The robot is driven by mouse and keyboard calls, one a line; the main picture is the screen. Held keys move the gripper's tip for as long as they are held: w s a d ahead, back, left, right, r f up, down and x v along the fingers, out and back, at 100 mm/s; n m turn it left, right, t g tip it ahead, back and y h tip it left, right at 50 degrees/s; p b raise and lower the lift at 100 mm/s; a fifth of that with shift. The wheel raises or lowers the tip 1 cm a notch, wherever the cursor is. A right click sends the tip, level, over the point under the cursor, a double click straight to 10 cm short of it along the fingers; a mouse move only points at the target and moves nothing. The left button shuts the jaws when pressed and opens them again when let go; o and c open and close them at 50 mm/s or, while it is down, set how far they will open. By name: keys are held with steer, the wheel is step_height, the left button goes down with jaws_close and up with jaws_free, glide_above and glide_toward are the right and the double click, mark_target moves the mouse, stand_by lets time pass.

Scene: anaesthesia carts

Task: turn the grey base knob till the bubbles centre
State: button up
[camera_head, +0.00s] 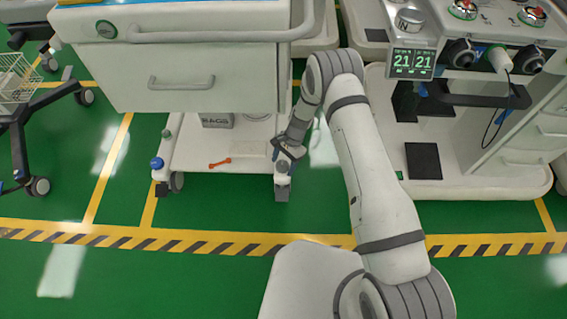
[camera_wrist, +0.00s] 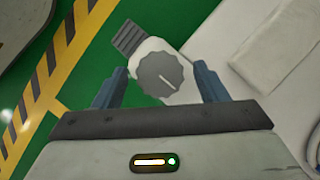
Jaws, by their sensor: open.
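The grey base knob (camera_wrist: 163,75) is round and ridged, with a pale pointer line on its face. It sits on a white corner of the cart base in the wrist view. My gripper (camera_wrist: 160,68) is open, with one blue-grey finger on each side of the knob. Gaps show between fingers and knob, so they look apart from it. In the head view my gripper (camera_head: 284,160) is at the front right corner of the left cart's base (camera_head: 200,150) and hides the knob. I cannot make out any level bubbles in either view.
A dark ridged foot (camera_wrist: 129,38) lies beyond the knob. An orange wrench (camera_head: 220,163) lies on the base. A blue knob (camera_head: 157,163) is at its left corner. The cart's drawer body (camera_head: 190,75) overhangs the base. A second cart (camera_head: 460,180) stands at right. Green floor is clear in front.

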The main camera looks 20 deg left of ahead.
steer(key=shift+c, duration=0.5)
steer(key=c, duration=0.9)
steer(key=shift+m, duration=0.3)
